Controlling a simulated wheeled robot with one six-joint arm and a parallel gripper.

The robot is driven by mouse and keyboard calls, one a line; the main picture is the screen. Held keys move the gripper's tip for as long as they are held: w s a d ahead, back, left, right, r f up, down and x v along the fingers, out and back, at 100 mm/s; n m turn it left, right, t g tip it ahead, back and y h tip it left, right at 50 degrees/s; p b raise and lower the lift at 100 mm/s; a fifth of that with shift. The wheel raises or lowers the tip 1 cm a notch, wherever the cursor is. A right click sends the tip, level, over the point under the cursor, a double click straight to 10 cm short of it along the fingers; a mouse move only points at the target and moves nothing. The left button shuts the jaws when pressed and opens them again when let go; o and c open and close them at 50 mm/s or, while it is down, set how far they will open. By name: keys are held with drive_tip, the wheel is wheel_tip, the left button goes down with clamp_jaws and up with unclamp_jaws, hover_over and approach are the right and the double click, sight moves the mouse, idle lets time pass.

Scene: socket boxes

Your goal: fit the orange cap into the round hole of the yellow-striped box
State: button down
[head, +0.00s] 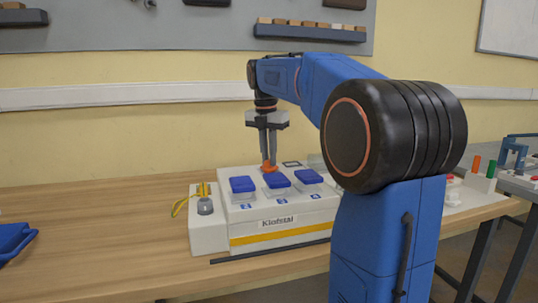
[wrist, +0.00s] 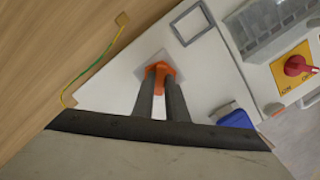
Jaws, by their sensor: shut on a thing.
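The yellow-striped box (head: 285,236) is a white box with a yellow band and a "Klofstal" label, standing on the wooden table. Its white top also shows in the wrist view (wrist: 203,65). The orange cap (head: 269,168) is at the box's top, behind the blue flip covers. My gripper (head: 269,160) points straight down and is shut on the cap. In the wrist view the cap (wrist: 160,70) sits between the fingertips (wrist: 160,88), over a grey square plate (wrist: 148,66). The round hole is not visible; I cannot tell how deep the cap sits.
Blue covers (head: 243,184) stand along the box's front top. A grey square frame (wrist: 190,22) lies beside the cap. A small box with a grey plug (head: 205,207) and yellow-green wire is at left. A red knob (wrist: 297,65) is at right. The table's left is mostly clear.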

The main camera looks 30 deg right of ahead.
drive_tip(key=shift+f, duration=0.25)
drive_tip(key=shift+f, duration=0.25)
drive_tip(key=c, duration=1.7)
unclamp_jaws()
drive_tip(key=r, duration=0.5)
drive_tip(key=a+r, duration=0.1)
drive_tip(key=r, duration=0.5)
drive_tip(key=s+a+r, duration=0.1)
drive_tip(key=r, duration=0.5)
drive_tip(key=shift+r, duration=0.15)
